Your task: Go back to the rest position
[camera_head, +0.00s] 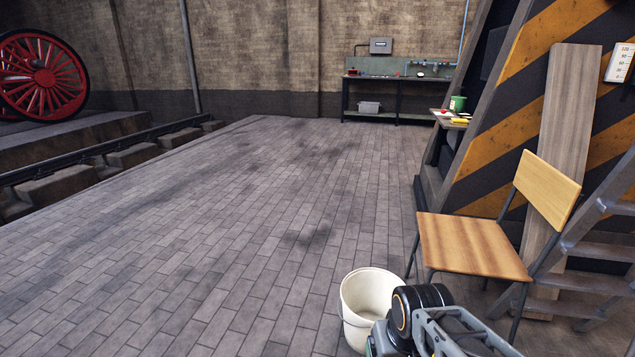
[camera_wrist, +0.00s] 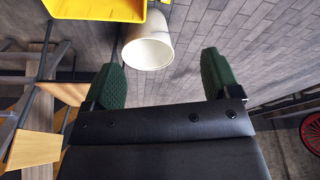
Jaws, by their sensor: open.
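My gripper (camera_wrist: 165,82) shows in the wrist view with its two green ridged fingers wide apart. Nothing is between the fingers. A white bucket (camera_wrist: 148,47) is beyond the fingertips in the wrist view, with a yellow bin or tray (camera_wrist: 95,8) at the top edge. In the head view my arm is at the lower right, in front of the same white bucket (camera_head: 368,300), which stands upright on the floor. The gripper's fingers do not show in the head view.
A wooden chair (camera_head: 475,245) stands right of the bucket, beside metal steps (camera_head: 590,250) and a striped panel (camera_head: 550,40). A workbench (camera_head: 400,82) is at the back wall. A rail track (camera_head: 100,150) and red wheel (camera_head: 42,75) are at left. The middle floor is clear.

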